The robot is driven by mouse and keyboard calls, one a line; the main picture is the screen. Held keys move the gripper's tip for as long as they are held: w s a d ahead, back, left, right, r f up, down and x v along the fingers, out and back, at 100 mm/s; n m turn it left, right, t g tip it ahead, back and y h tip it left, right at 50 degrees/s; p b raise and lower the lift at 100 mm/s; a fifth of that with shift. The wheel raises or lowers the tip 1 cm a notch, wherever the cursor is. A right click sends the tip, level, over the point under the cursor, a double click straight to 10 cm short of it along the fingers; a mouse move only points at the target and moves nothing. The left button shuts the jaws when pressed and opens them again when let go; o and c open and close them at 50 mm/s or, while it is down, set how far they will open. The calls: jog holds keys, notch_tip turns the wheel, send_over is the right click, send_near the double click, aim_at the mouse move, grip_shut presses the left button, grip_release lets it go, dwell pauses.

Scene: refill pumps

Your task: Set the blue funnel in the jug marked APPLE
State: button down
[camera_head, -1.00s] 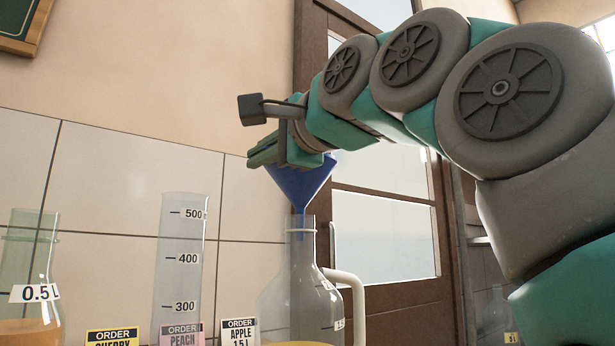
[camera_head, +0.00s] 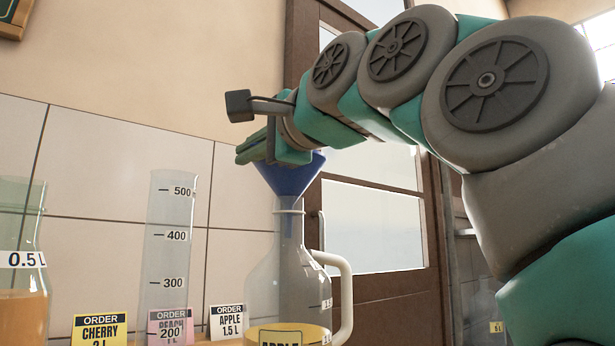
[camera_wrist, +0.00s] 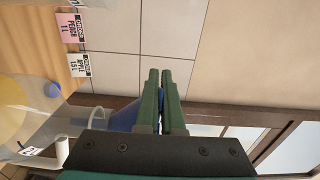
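The blue funnel (camera_head: 287,178) stands upright with its spout down inside the neck of the clear jug. The base of its cone is at or very near the mouth; contact is hard to tell. The jug (camera_head: 288,270) has a white handle, yellow liquid and a yellow label reading APPLE at the bottom edge. My gripper (camera_head: 252,150) is at the funnel's rim. In the wrist view my gripper's fingers (camera_wrist: 161,95) are nearly together beside the blue funnel (camera_wrist: 124,118) and appear closed on its rim. The fingers hide part of the rim.
A graduated cylinder (camera_head: 167,250) and a 0.5 L flask (camera_head: 20,280) with orange liquid stand to the left. Order cards for cherry (camera_head: 99,329), peach and apple (camera_head: 227,321) stand nearby. A tiled wall and a brown door (camera_head: 375,285) are behind.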

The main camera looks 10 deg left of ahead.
jog(key=c, duration=1)
grip_release()
jog(key=shift+s+d, duration=0.1)
